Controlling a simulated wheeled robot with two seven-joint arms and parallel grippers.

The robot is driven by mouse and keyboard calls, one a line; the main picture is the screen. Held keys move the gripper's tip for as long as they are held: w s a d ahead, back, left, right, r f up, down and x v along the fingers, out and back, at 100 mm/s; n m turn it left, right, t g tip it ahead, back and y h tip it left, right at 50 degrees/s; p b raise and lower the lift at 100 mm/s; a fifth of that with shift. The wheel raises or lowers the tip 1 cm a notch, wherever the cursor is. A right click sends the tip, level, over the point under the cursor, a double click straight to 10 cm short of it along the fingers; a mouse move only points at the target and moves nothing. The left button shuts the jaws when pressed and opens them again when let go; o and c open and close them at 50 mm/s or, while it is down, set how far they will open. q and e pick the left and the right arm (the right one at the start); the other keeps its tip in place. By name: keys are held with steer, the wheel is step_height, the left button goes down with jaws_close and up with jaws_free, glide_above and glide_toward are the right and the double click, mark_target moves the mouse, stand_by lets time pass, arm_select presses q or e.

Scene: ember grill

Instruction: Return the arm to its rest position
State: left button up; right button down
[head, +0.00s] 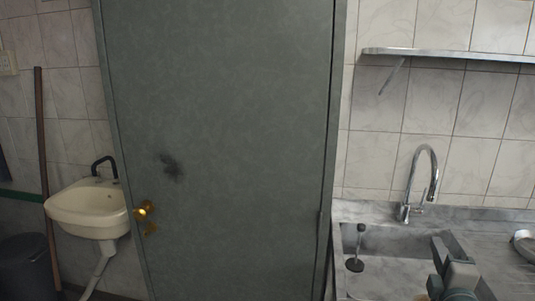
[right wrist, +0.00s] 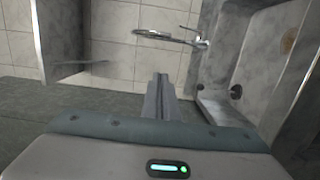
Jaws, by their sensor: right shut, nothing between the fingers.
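My right gripper (head: 438,246) shows at the lower right of the head view, in front of the metal sink (head: 395,240). In the right wrist view its two fingers (right wrist: 159,95) are together, with nothing between them. Nothing is held. My left gripper is not in the head view.
A chrome faucet (head: 425,175) rises behind the sink; it also shows in the right wrist view (right wrist: 165,37). A metal shelf (head: 450,54) is on the tiled wall above. A grey-green door (head: 225,130) fills the middle. A white washbasin (head: 88,208) and dark bin (head: 26,268) are left.

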steer(key=s+a+f+m+g+y, duration=0.15)
steer(key=s+f, duration=0.25)
steer(key=f, duration=0.4)
steer(key=s+a+f+m+g, duration=0.2)
steer(key=s+a+f+g, duration=0.15)
steer(key=f, duration=0.35)
steer(key=s+a+f+m+g+y, duration=0.15)
steer(key=s+f, duration=0.25)
steer(key=f, duration=0.4)
steer(key=s+a+f+m+g+y, duration=0.1)
steer(key=s+a+f+m+g, duration=0.1)
steer(key=s+a+f, duration=0.4)
steer(key=s+a+f+m+g+y, duration=0.1)
steer(key=s+a+f+m+g, duration=0.25)
steer(key=s, duration=0.45)
steer(key=s+a+f+m+g+y, duration=0.1)
steer(key=s+a+f+m+y, duration=0.1)
steer(key=s+a+f, duration=0.4)
steer(key=s+d+f+g, duration=0.1)
steer(key=s+f, duration=0.1)
steer(key=f, duration=1.2)
steer(key=s+d+f+g, duration=0.1)
steer(key=f, duration=1.4)
steer(key=s+d+f+n, duration=0.1)
steer(key=s+d+f, duration=0.2)
steer(key=s+f, duration=1.2)
steer(key=s, duration=0.2)
steer(key=shift+s+d+f+g+h, duration=0.2)
steer(key=shift+s+g+h, duration=0.1)
steer(key=shift+g, duration=0.1)
